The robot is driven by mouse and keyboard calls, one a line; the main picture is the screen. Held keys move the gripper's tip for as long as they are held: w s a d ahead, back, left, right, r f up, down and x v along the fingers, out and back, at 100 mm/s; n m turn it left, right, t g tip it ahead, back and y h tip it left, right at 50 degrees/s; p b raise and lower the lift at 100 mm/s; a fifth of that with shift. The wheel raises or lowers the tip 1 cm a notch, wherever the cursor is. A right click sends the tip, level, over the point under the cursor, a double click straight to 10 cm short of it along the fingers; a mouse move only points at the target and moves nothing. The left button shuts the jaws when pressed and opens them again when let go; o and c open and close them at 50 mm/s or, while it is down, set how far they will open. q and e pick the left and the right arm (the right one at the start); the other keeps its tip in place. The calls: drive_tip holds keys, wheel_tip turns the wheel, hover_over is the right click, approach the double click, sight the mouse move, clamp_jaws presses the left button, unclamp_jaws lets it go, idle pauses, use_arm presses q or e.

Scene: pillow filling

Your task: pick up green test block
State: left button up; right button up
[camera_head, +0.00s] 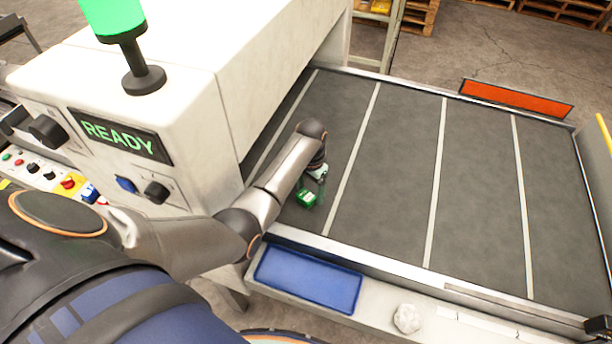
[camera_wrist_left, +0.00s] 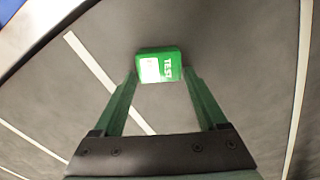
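The green test block (camera_head: 306,198) lies on the grey belt near its left front part. In the left wrist view, the green block (camera_wrist_left: 160,65) has a white label and the word TEST on it. My left gripper (camera_head: 316,188) reaches down over the belt right at the block. In the wrist view, the left gripper's green fingers (camera_wrist_left: 161,74) are apart, with the block between or just past their tips. A narrow gap seems to show at the right finger; contact on the left cannot be told. My right gripper does not show.
A white machine housing (camera_head: 180,60) with a lit READY display (camera_head: 122,137) stands left of the belt (camera_head: 390,170). A blue tray (camera_head: 308,278) and a whitish lump (camera_head: 407,318) are on the front ledge. The belt is clear to the right.

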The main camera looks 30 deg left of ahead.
use_arm(q)
drive_tip(key=c, duration=1.1)
drive_tip(key=shift+o, duration=0.2)
drive_tip(key=shift+r, duration=0.1)
